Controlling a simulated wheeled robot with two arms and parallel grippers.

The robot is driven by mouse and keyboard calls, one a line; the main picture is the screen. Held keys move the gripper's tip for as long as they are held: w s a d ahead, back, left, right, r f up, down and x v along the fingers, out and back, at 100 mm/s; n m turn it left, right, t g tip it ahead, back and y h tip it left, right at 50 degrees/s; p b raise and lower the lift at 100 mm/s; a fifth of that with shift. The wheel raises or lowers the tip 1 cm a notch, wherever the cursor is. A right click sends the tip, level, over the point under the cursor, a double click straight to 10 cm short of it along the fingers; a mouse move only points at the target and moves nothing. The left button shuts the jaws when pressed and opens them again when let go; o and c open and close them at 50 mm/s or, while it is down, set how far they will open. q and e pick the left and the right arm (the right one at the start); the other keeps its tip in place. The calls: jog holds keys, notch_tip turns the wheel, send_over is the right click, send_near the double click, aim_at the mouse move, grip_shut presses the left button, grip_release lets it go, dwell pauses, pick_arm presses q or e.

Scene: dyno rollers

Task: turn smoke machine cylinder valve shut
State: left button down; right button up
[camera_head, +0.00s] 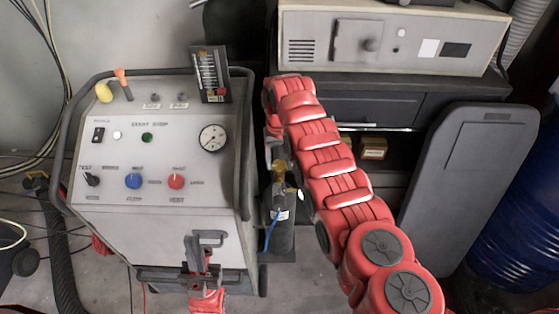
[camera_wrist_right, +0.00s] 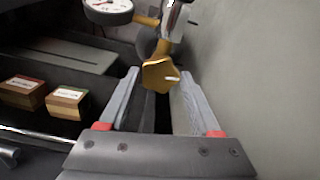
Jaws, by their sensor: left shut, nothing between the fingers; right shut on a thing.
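The smoke machine cylinder (camera_head: 281,235) is dark and stands upright beside the smoke machine (camera_head: 150,160). Its brass valve (camera_head: 280,171) is at the top and also shows in the right wrist view (camera_wrist_right: 160,74). My right gripper (camera_wrist_right: 158,82) has its two grey fingers on either side of the brass knob and is shut on it. In the head view, my red right arm covers most of that gripper. My left gripper (camera_head: 197,252) is shut and empty, low in front of the machine's front face.
A blue hose (camera_head: 271,231) hangs by the cylinder. A pressure gauge (camera_wrist_right: 108,10) sits near the valve. A dark cabinet (camera_head: 370,108) carries a beige device (camera_head: 390,38). Small boxes (camera_wrist_right: 68,102) lie on its shelf. A blue drum (camera_head: 520,235) stands at the right.

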jog(key=m, duration=0.5)
jog(key=shift+m, duration=0.3)
jog(key=m, duration=0.4)
jog(key=shift+m+b, duration=0.4)
jog(key=o, duration=1.4)
jog(key=shift+c, duration=0.2)
jog(key=shift+r, duration=0.1)
notch_tip(320, 180, up, 8)
notch_tip(320, 180, up, 9)
jog(key=p, duration=0.9)
send_over(280, 165)
jog(key=shift+r, duration=0.1)
jog(key=shift+a, duration=0.1)
